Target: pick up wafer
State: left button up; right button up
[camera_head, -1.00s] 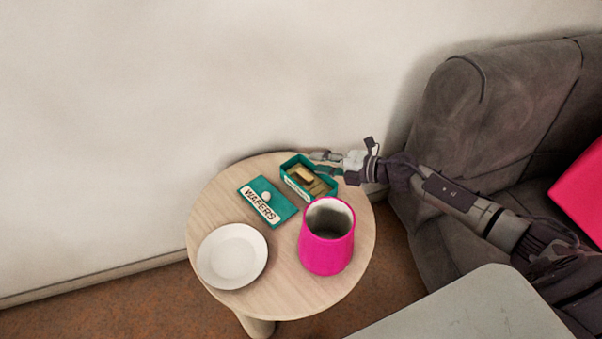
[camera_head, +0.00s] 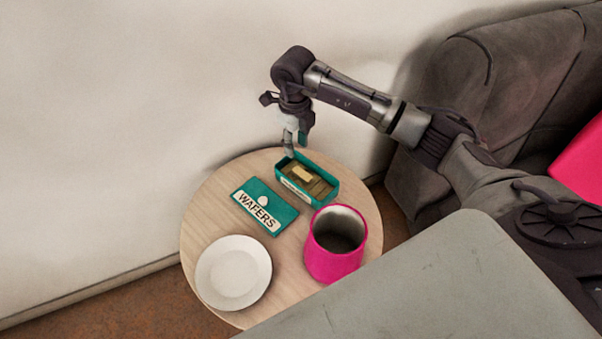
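A small open teal box (camera_head: 322,200) stands at the back of the round table. Pale tan wafers lie in it, and one wafer (camera_head: 302,173) sits on top of the others. My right gripper (camera_head: 291,147) points down at the box's back left edge, left of and above the top wafer. Its fingers are small and partly overlap, so I cannot tell how far apart they are. I see no wafer between them. My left gripper is not in view.
A white plate (camera_head: 234,272) lies at the front left of the round wooden table (camera_head: 207,210). A pink pot (camera_head: 334,264) stands just in front of the box. A grey surface (camera_head: 440,290) fills the lower right, with a dark sofa (camera_head: 500,70) behind. The wall is close behind.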

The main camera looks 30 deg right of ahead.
send_over(298, 170)
jog(key=f, duration=0.4)
jog(key=shift+w+a+f, duration=0.15)
jog(key=shift+w+f, duration=0.1)
jog(key=shift+f, duration=0.1)
notch_tip(298, 170, down, 4)
jog(key=shift+s+f+b, duration=0.15)
jog(key=shift+b, duration=0.4)
jog(key=shift+f, duration=0.45)
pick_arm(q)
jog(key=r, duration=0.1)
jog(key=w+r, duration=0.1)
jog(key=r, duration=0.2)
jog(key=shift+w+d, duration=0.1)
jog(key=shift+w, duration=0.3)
pick_arm(e)
jog(key=c, duration=0.5)
